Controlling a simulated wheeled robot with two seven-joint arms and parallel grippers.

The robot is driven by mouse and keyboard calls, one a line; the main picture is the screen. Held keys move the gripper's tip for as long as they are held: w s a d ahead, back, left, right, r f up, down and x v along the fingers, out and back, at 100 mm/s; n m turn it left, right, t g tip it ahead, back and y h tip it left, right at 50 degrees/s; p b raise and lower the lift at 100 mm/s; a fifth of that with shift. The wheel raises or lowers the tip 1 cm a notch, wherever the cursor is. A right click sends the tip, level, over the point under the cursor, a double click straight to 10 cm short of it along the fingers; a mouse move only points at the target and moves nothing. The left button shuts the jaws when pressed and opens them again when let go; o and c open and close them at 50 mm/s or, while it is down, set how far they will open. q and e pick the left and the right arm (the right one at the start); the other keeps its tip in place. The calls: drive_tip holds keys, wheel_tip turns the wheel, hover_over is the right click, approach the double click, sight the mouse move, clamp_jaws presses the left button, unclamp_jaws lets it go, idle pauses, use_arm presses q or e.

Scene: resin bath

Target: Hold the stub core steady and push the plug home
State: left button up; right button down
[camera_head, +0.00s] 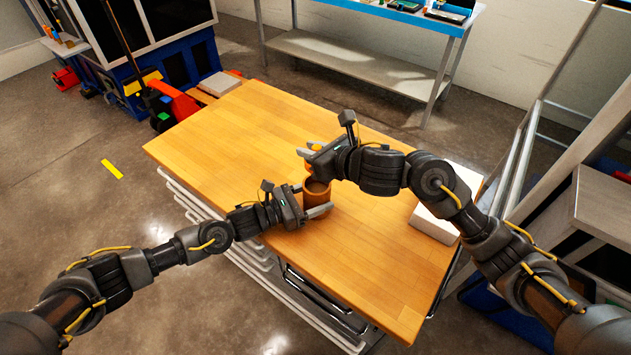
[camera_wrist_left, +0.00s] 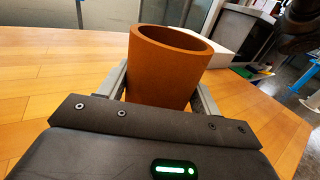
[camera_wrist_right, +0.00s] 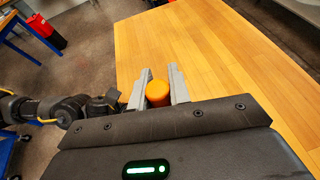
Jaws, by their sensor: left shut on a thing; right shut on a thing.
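The stub core is a brown, hollow, open-topped cylinder (camera_head: 316,193) standing on the wooden table; it fills the left wrist view (camera_wrist_left: 165,70). My left gripper (camera_head: 318,212) is shut on it, one finger on each side, low over the table. The core's open mouth faces up and its inside looks empty where I can see it. The plug is a small orange piece (camera_wrist_right: 158,93) held between the fingers of my right gripper (camera_wrist_right: 158,88). In the head view the right gripper (camera_head: 308,150) is above and slightly behind the core, with the plug apart from the mouth.
The wooden table top (camera_head: 240,130) is mostly clear to the left and front. A white box (camera_head: 445,205) stands at its right edge, behind my right arm. A workbench (camera_head: 360,65) stands beyond the table, and a red pallet jack (camera_head: 170,100) is past its far left corner.

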sight(308, 177)
drive_tip(key=shift+f, duration=4.4)
use_arm(q)
drive_tip(key=shift+r, duration=0.1)
use_arm(e)
drive_tip(key=c, duration=1.3)
unclamp_jaws()
drive_tip(key=shift+s+d+f, duration=0.1)
drive_tip(key=shift+f, duration=0.15)
use_arm(q)
drive_tip(key=shift+o, duration=0.2)
use_arm(e)
drive_tip(key=v, duration=1.2)
drive_tip(key=shift+r, duration=0.3)
use_arm(q)
drive_tip(key=o, duration=0.9)
